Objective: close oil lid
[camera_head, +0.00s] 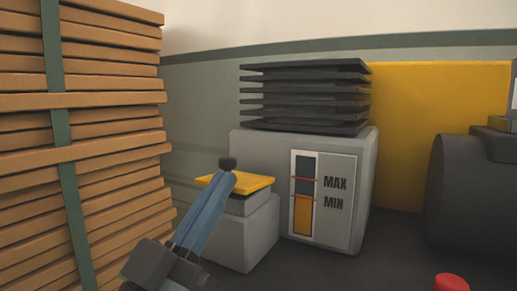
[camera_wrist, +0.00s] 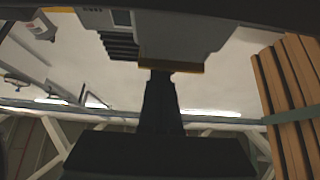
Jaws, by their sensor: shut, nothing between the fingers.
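The yellow oil lid (camera_head: 255,183) lies roughly flat across the grey filler neck (camera_head: 250,204) of a small grey box. I see no clear gap under the lid. My gripper (camera_head: 222,178) is shut and empty, reaching up from the lower left, with its tips at the lid's left part. A dark rounded piece shows at the tips; I cannot tell whether it belongs to the lid. In the wrist view my gripper (camera_wrist: 160,75) points at the yellow lid edge (camera_wrist: 172,66). Contact is unclear.
A grey oil tank (camera_head: 265,160) with a MAX/MIN gauge (camera_head: 305,195) and black fins (camera_head: 305,95) stands behind. Stacked wooden slats (camera_head: 110,150) rise close on the left. A dark cylinder (camera_head: 470,200) and a red knob (camera_head: 451,283) are at the right.

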